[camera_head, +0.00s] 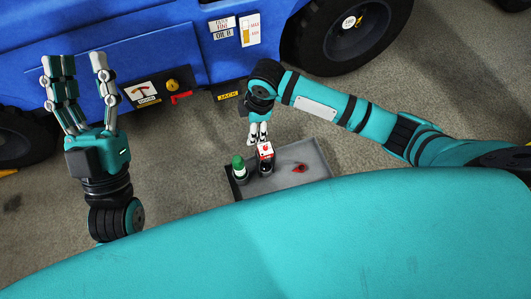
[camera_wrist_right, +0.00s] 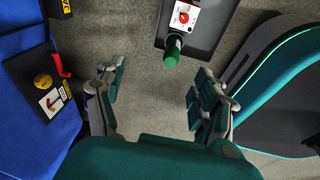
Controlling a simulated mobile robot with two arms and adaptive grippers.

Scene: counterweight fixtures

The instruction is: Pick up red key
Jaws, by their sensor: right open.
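A small red piece (camera_head: 300,168), which looks like the red key, lies on the right part of a grey tray (camera_head: 317,160). It is too small to make out its exact shape, and I do not see it in the right wrist view. My right gripper (camera_head: 258,139) hangs at the tray's far edge, left of the red piece and apart from it. The right wrist view shows its fingers (camera_wrist_right: 157,85) spread with only floor between them. My left gripper (camera_head: 79,62) is raised at the left, fingers apart and empty.
A green-topped item (camera_head: 239,167) and a white box with a red knob (camera_head: 265,151) stand on the tray, close to my right gripper. A blue vehicle (camera_head: 190,60) fills the back, with a yellow knob (camera_head: 172,85) and red handle (camera_head: 181,97). Floor between is clear.

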